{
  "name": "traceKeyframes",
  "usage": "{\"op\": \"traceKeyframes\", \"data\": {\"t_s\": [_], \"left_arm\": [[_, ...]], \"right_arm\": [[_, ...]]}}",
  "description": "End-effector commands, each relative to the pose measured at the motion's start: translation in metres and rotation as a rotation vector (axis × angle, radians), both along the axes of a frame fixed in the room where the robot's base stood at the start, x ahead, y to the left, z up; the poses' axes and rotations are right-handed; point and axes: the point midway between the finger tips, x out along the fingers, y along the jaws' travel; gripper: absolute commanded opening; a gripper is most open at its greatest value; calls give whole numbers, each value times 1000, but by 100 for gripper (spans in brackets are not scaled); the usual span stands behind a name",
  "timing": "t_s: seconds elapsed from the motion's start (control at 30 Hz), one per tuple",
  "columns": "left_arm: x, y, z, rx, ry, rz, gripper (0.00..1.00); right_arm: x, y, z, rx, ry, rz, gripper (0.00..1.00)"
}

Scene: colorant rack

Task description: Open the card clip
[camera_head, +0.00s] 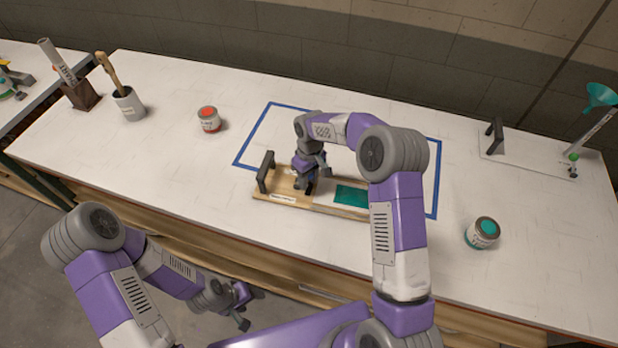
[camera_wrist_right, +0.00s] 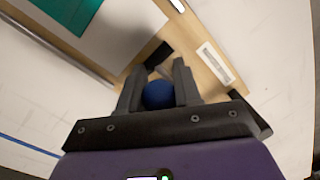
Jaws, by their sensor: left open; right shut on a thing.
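A wooden board (camera_head: 325,206) lies at the table's front edge, with a dark upright handle (camera_head: 265,172) at its left end and a teal card (camera_head: 351,196) on it. The teal card also shows at the upper left of the right wrist view (camera_wrist_right: 72,10). My right gripper (camera_head: 309,183) is down over the board's left part. In the right wrist view it is shut on a round blue knob (camera_wrist_right: 158,95), seen between its fingers. The clip's other parts are mostly hidden by the gripper. My left gripper (camera_head: 242,306) is open and empty, in front of and below the table edge.
A red-topped can (camera_head: 209,120) stands at the left and a teal-topped can (camera_head: 482,233) at the right. Cups with tools (camera_head: 129,105) stand far left. A white plate with a handle (camera_head: 520,158) lies far right.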

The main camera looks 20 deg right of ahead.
Motion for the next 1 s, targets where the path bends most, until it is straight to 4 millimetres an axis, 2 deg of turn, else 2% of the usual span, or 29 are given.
{"op": "traceKeyframes", "data": {"t_s": [0.4,0.7,1.0], "left_arm": [[0,0,26,0,0,0,62],[0,0,26,0,0,0,62],[0,0,25,0,0,0,62]], "right_arm": [[8,14,10,-266,149,5,0],[12,20,11,-409,231,1,0],[13,23,12,-470,266,1,0]]}}
